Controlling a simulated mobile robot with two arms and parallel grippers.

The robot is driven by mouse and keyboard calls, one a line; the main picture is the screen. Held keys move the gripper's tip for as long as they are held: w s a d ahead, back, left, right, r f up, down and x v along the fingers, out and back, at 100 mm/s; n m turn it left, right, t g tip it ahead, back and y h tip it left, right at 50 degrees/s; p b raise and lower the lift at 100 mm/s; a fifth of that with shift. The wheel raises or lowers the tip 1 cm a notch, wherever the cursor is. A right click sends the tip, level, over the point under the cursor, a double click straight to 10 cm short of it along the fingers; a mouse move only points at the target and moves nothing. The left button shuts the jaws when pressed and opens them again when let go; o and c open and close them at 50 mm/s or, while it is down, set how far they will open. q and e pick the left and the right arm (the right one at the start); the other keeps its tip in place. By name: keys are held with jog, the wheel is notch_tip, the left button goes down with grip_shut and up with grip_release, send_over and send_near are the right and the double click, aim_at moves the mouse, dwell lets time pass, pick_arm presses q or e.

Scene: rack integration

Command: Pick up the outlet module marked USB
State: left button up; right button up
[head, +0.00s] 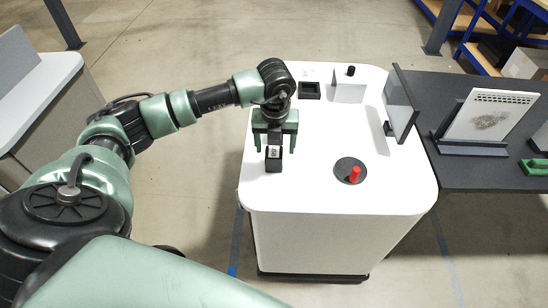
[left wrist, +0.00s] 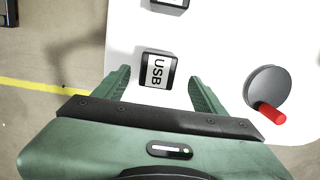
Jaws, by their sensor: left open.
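The outlet module marked USB (left wrist: 157,70) is a small black block with a white label. It stands on the white top of a cart (head: 317,195). In the head view the module (head: 273,155) shows just below my left gripper (head: 274,148). My left gripper is open, with its green fingers pointing down. In the left wrist view the module lies between and slightly beyond the two fingertips (left wrist: 159,78), with gaps on both sides. I cannot tell the height of the fingertips above the cart top. My right gripper is not in view.
A red peg on a grey disc (head: 350,171) is right of the gripper. A dark table (head: 455,176) with a white perforated plate (head: 490,115) adjoins at right.

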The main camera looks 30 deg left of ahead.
aim_at(274, 152)
pick_arm(q)
jog(key=f, duration=0.1)
jog(key=f+p, duration=0.1)
jog(key=f, duration=0.1)
jog(key=shift+w+a+f, duration=0.15)
jog(key=shift+a+f, duration=0.15)
jog(key=shift+a, duration=0.05)
jog(key=shift+w+f, duration=0.1)
jog(key=shift+f, duration=0.35)
jog(key=c, duration=1.5)
jog(key=shift+c, duration=0.2)
